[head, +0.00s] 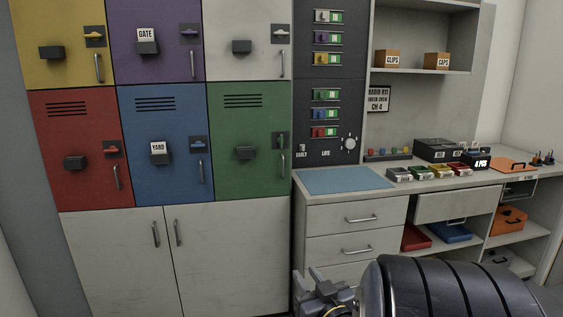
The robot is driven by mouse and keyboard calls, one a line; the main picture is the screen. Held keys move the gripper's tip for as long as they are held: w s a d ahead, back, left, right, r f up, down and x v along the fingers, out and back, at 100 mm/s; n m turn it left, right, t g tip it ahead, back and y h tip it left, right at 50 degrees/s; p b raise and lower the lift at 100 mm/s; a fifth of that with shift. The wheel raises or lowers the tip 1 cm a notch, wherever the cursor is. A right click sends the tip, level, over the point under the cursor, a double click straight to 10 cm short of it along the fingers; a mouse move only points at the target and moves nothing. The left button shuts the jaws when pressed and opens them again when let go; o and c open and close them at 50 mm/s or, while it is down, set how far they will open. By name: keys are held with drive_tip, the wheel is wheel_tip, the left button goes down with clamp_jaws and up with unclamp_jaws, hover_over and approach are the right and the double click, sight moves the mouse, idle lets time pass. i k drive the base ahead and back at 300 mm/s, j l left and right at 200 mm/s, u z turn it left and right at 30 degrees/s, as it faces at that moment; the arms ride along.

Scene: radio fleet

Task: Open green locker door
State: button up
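The green locker door (243,174) is in the lower row of the locker bank, at its right end. It looks shut, flush with its neighbours. It has vent slots at the top, a dark block (246,153) in the middle and a vertical bar handle (283,166) on its right side. Above the handle is a small latch (281,141) whose lever looks upright, unlike the level levers on the other doors. My gripper (309,277) is low in the picture, below and to the right of the green door, apart from it. Its fingers look spread and empty.
Red (80,145), blue (165,145), yellow (60,40), purple (155,45) and white (247,35) doors surround it. A dark switch panel (330,95) stands right of the lockers. A counter with a blue mat (345,180) and drawers (350,217) juts out at right. White cupboards (110,250) are below.

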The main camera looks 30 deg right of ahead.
sight(247, 120)
drive_tip(key=i+l, duration=0.45)
drive_tip(key=i, duration=0.15)
drive_tip(key=i+l, duration=0.45)
drive_tip(key=i, duration=0.15)
drive_tip(key=i+l, duration=0.45)
drive_tip(key=i, duration=0.15)
